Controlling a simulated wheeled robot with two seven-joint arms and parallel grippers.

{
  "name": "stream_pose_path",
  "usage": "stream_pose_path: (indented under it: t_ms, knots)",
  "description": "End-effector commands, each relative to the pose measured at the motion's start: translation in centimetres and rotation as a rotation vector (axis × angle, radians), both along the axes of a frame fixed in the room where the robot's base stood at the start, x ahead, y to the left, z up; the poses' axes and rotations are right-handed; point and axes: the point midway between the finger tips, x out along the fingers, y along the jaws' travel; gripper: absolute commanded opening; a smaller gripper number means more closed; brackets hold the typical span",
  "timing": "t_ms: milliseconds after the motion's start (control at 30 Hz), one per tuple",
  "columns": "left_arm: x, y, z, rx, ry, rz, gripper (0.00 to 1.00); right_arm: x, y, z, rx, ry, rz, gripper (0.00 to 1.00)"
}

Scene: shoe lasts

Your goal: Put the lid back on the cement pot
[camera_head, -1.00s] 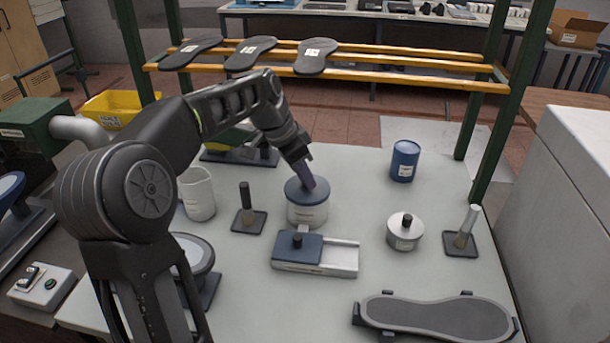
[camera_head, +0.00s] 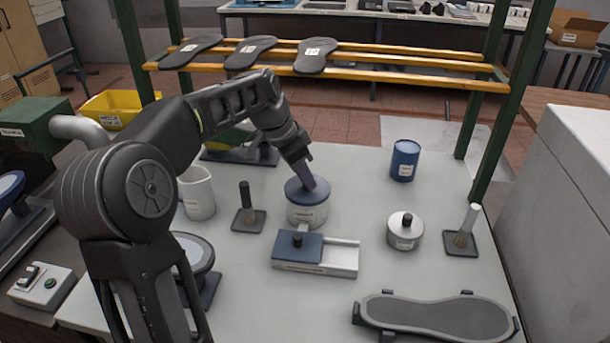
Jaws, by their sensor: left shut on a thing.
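The cement pot (camera_head: 307,214) is a white round pot with a label, standing near the middle of the table. The blue round lid (camera_head: 293,190) sits level over its mouth. From this view I cannot tell whether it is fully seated. My left gripper (camera_head: 308,184) reaches down from the upper left and is shut on the lid at its top centre, hiding the knob. My right gripper is not in view.
A box with a blue sliding cover (camera_head: 298,246) stands just in front of the pot. A brush on a stand (camera_head: 248,218), a white jug (camera_head: 197,194), a silver tin (camera_head: 405,233) and a blue can (camera_head: 404,160) stand around.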

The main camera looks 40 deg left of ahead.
Motion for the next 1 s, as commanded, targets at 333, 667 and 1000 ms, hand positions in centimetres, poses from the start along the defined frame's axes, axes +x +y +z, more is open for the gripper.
stream_pose_path:
  t_ms: [333,667,1000]
  knots:
    - [0.01,-0.02,-0.07,0.000,0.000,0.000,0.00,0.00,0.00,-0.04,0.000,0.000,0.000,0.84]
    - [0.01,-0.02,-0.11,0.000,0.000,0.000,0.00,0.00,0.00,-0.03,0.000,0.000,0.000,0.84]
    - [0.00,0.00,-0.12,0.000,0.000,0.000,0.30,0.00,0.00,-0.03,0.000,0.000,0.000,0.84]
